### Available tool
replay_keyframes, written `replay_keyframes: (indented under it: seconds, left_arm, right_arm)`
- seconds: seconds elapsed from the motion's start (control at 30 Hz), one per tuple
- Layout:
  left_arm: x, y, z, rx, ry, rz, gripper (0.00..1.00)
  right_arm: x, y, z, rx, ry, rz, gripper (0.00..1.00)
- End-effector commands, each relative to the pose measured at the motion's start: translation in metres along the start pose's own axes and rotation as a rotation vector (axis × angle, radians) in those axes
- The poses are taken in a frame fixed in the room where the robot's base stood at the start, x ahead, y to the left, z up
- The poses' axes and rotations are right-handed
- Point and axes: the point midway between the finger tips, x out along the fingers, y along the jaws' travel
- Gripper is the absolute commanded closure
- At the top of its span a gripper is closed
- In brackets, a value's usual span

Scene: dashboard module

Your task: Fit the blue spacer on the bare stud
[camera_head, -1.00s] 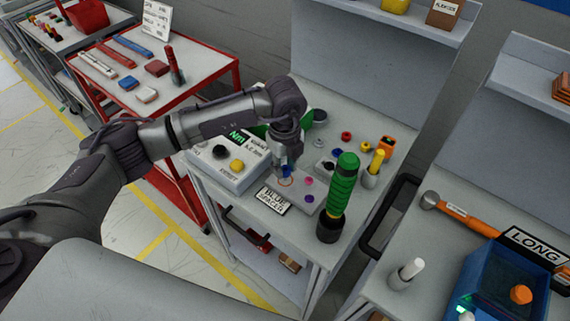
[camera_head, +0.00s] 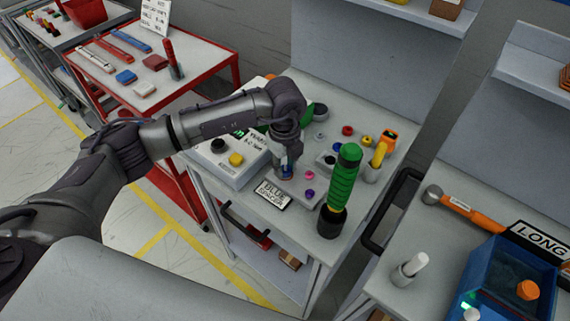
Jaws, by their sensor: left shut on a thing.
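My left gripper (camera_head: 285,164) points down over the grey module plate (camera_head: 293,190) and is shut on the blue spacer (camera_head: 287,173). The spacer is small and partly hidden by the fingers. It is at or just above the plate's left part; I cannot tell whether it touches. The bare stud is not visible, and the fingers and spacer cover that spot. A pink piece (camera_head: 310,175) and a purple piece (camera_head: 309,192) sit on the plate to the right. A sign reading BLUE SPACER (camera_head: 272,195) lies in front. My right gripper is not in view.
A green-handled tool (camera_head: 343,180) stands upright in a dark holder close to the plate's right. A grey box with black and yellow knobs (camera_head: 228,162) is on the left. Small coloured parts and a yellow-orange tool (camera_head: 383,148) are behind right.

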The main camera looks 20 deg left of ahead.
Motion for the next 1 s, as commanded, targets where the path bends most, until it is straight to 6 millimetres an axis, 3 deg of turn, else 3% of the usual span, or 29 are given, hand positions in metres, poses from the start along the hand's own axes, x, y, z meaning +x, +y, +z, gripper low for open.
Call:
replay_keyframes:
  seconds: [0.13, 0.17, 0.33, 0.73, 1.0]
  left_arm:
    - [0.005, 0.0, 0.0, 0.0, 0.0, 0.0, 0.85]
    - [0.005, 0.0, 0.0, 0.0, 0.0, 0.0, 0.69]
    - [0.004, 0.0, 0.0, 0.0, 0.0, 0.0, 0.42]
    - [-0.004, -0.001, 0.0, 0.0, 0.0, -0.002, 0.42]
    - [-0.055, -0.001, 0.0, 0.001, -0.001, -0.005, 0.42]
  right_arm:
    - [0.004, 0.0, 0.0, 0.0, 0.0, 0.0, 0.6]
    - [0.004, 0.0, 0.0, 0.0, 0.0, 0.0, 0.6]
    - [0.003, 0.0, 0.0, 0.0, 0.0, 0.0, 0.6]
    - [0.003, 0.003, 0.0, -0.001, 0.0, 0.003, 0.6]
    - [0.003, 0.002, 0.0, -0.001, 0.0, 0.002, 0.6]
